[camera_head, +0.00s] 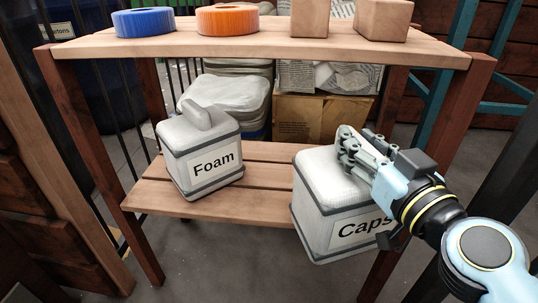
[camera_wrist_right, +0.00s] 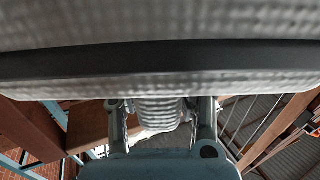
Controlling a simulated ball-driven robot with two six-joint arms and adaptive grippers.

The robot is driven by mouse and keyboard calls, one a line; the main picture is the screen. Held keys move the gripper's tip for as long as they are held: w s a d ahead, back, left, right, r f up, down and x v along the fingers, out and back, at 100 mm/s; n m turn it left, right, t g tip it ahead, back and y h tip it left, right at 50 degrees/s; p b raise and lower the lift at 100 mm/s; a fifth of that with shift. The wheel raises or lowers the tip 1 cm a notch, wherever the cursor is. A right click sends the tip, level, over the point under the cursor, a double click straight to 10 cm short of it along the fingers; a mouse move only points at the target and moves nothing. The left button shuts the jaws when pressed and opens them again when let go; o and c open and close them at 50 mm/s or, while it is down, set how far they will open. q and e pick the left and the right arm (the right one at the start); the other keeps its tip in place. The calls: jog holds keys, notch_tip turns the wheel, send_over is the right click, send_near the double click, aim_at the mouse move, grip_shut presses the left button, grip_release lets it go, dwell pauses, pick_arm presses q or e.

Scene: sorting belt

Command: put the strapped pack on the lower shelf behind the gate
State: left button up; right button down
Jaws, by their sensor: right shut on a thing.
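A pale grey pack labelled "Caps" (camera_head: 318,190), with dark straps, hangs at the right end of the lower shelf, overlapping its front edge in the picture. My right gripper (camera_head: 354,152) is shut on its top. In the right wrist view the pack (camera_wrist_right: 160,28) fills the upper part with a dark strap across it, and a ridged pale part (camera_wrist_right: 158,112) sits between the fingers. The lower shelf (camera_head: 262,178) is slatted wood. I cannot tell whether the pack touches it. A similar strapped pack labelled "Foam" (camera_head: 200,165) stands on the shelf's left part. My left gripper is not in view.
The upper shelf (camera_head: 250,45) holds a blue roll (camera_head: 144,22), an orange roll (camera_head: 228,20) and wooden blocks (camera_head: 380,20). Black bars (camera_head: 122,95) stand behind at left. A cardboard box (camera_head: 312,117) and pale bundles (camera_head: 228,93) lie behind. Shelf planks between the packs are bare.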

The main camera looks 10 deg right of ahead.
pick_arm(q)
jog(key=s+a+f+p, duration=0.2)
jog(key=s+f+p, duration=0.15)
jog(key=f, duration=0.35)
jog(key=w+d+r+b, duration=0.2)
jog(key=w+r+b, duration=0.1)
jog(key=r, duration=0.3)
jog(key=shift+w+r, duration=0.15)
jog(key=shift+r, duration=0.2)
pick_arm(e)
jog(key=w+a+f, duration=0.2)
jog(key=w+f, duration=0.1)
jog(key=w, duration=1.5)
pick_arm(q)
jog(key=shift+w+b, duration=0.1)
jog(key=shift+b, duration=0.2)
pick_arm(e)
jog(key=shift+f, duration=0.25)
jog(key=c, duration=1)
grip_release()
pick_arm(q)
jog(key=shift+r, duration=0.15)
